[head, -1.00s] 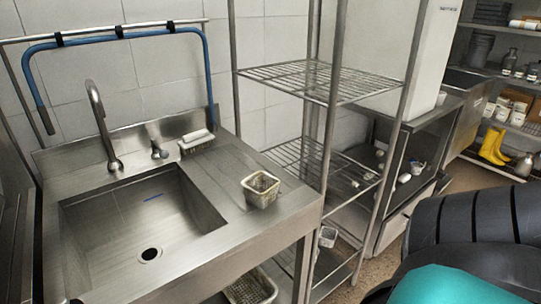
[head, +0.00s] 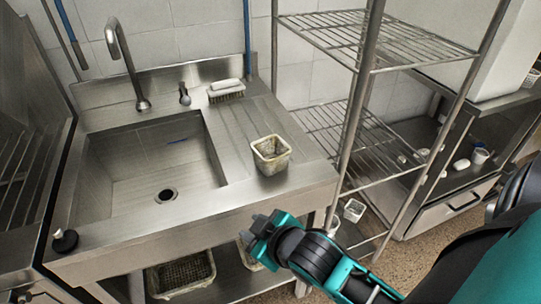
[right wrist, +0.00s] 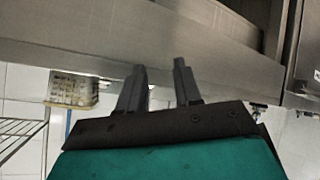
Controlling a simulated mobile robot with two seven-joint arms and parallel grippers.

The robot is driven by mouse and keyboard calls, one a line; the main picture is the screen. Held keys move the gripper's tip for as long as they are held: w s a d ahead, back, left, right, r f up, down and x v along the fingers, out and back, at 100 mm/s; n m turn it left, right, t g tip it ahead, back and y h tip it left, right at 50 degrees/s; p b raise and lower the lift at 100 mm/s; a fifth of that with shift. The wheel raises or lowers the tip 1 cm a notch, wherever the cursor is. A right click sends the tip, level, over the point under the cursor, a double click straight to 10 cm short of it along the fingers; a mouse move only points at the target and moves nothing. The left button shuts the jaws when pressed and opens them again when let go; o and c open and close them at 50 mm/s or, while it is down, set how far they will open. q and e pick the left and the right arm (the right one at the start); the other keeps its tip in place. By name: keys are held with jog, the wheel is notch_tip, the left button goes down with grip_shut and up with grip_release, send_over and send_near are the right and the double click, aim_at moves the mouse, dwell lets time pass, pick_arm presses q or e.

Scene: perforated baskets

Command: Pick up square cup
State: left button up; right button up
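The square cup (head: 271,156) is a small beige, perforated, open-topped container. It stands upright on the right drainboard of the steel sink counter in the head view. In the right wrist view, which looks upside down, a yellowish perforated container (right wrist: 72,89) at the left appears to be this cup. My right gripper (head: 262,226) is in front of the counter's front edge, nearer to me than the cup and apart from it. Its two fingers stand apart and empty in the right wrist view (right wrist: 161,68). My left gripper is not in view.
The sink basin (head: 160,165) lies left of the cup. A brush (head: 226,92) lies behind it. A wire shelf rack (head: 360,115) stands right of the counter. Perforated baskets (head: 180,277) sit on the lower shelf. The drainboard around the cup is clear.

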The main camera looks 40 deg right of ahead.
jog(key=w+a+r+n+t+y, duration=0.2)
jog(key=w+r+n+t, duration=0.25)
jog(key=r, duration=0.35)
jog(key=w+a+r+n+t+y, duration=0.3)
jog(key=w+r+n, duration=0.25)
jog(key=r, duration=0.25)
jog(key=s+a+r+n+g+y, duration=0.1)
jog(key=a+r+n+y, duration=0.25)
jog(key=n+y, duration=0.2)
jog(key=a+r+n+g+y, duration=0.1)
jog(key=a+r+n+y, duration=0.1)
jog(key=r+n+y, duration=0.35)
jog(key=n+g+h, duration=1.5)
jog(key=n+h, duration=0.2)
jog(key=n, duration=1)
send_over(279, 168)
jog(key=f, duration=1.4)
jog(key=shift+s+f, duration=0.2)
jog(key=shift+f, duration=0.15)
jog(key=shift+w+f+p, duration=0.2)
jog(key=shift+f+p, duration=0.25)
jog(key=shift+f, duration=2.45)
grip_shut()
